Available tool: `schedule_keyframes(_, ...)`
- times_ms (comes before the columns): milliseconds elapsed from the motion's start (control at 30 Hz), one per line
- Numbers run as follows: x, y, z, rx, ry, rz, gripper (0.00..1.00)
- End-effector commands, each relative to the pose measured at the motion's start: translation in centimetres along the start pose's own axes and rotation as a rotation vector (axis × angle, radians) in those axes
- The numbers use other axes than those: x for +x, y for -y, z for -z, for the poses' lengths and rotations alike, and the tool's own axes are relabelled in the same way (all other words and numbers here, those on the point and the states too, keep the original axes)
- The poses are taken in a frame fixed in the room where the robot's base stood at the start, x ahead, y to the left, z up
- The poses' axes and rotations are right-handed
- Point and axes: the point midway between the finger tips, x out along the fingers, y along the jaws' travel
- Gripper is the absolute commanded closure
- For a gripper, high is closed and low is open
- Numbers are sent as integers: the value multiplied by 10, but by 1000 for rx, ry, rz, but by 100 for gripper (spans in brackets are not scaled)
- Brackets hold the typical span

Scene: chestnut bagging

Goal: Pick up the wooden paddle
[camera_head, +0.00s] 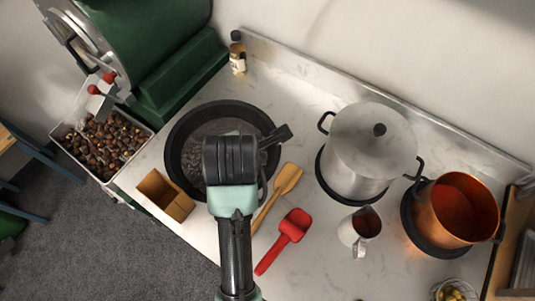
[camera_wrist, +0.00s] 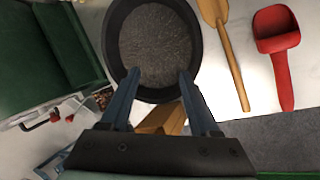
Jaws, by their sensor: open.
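The wooden paddle (camera_head: 286,180) lies on the pale marble counter, to the right of my gripper in the head view. Its broad end points away and its handle runs down to the lower left. In the wrist view the paddle (camera_wrist: 231,52) is right of my fingers, apart from them. My gripper (camera_wrist: 158,76) is open and empty, with its two fingers spread in front of the dark pan. In the head view my arm covers part of the pan, and my fingertips are hard to make out.
The dark round pan (camera_head: 180,150) sits left of the paddle. A red scoop (camera_head: 292,225) lies close on the paddle's right. A steel lidded pot (camera_head: 365,165), a small pitcher (camera_head: 359,232) and a copper pot (camera_head: 440,215) stand further right. A wooden box (camera_head: 165,195) is at the front-left edge.

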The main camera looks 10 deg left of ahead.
Motion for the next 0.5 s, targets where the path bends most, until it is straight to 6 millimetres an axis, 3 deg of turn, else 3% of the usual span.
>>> schedule_keyframes(100, 3, 55, 24, -283, -100, 218, 38)
schedule_keyframes(200, 2, 88, 33, -444, -174, 332, 38)
schedule_keyframes(367, 2, 115, 38, -566, -239, 414, 38)
schedule_keyframes(500, 20, 128, 41, -582, -248, 426, 38)
